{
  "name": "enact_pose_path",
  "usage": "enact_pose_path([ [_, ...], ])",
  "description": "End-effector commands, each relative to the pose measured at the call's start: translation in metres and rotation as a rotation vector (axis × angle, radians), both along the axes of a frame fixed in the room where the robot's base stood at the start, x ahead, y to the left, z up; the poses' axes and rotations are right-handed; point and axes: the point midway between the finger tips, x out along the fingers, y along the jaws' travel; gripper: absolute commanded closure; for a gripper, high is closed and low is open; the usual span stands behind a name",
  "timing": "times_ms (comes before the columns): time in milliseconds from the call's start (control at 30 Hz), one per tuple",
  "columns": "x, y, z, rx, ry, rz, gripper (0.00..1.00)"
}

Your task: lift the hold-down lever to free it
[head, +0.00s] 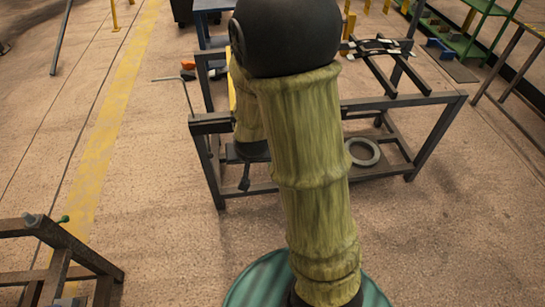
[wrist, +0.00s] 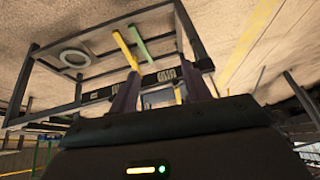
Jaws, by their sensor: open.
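My gripper (wrist: 160,73) is open in the wrist view, its two purple fingers apart with nothing seen held between them. A dark metal rack (head: 405,102) stands in the middle of the head view, partly hidden by my arm. The rack also shows beyond the fingers in the wrist view (wrist: 102,95). A thin bent grey rod (head: 182,88) rises at the rack's left corner; I cannot tell if it is the hold-down lever. My arm hides much of the rack's left part, and the fingers are not clear in the head view. No contact with a lever is visible.
A grey ring (head: 363,152) lies on the rack's lower shelf. Yellow (wrist: 125,48) and green (wrist: 138,42) bars show on the rack in the wrist view. Another dark frame (head: 70,245) stands at lower left. A green shelf (head: 480,30) stands at upper right. The floor at left is largely clear.

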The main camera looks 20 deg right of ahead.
Motion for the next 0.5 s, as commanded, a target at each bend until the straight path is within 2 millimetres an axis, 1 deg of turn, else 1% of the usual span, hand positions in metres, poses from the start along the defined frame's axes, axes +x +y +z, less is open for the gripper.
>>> enact_pose_path([
  [33, 0.013, -0.005, -0.039, -0.008, -0.032, -0.04, 0.52],
  [67, 0.022, -0.008, -0.052, -0.014, -0.059, -0.068, 0.52],
  [100, 0.032, -0.014, -0.069, -0.024, -0.095, -0.103, 0.52],
  [167, 0.047, -0.022, -0.094, -0.042, -0.151, -0.152, 0.52],
  [200, 0.055, -0.028, -0.111, -0.058, -0.188, -0.184, 0.52],
  [267, 0.067, -0.038, -0.135, -0.086, -0.246, -0.226, 0.52],
  [300, 0.074, -0.045, -0.151, -0.107, -0.286, -0.253, 0.52],
  [367, 0.083, -0.054, -0.174, -0.141, -0.347, -0.287, 0.52],
  [400, 0.089, -0.061, -0.189, -0.165, -0.389, -0.307, 0.52],
  [500, 0.099, -0.076, -0.224, -0.234, -0.498, -0.344, 0.52],
])
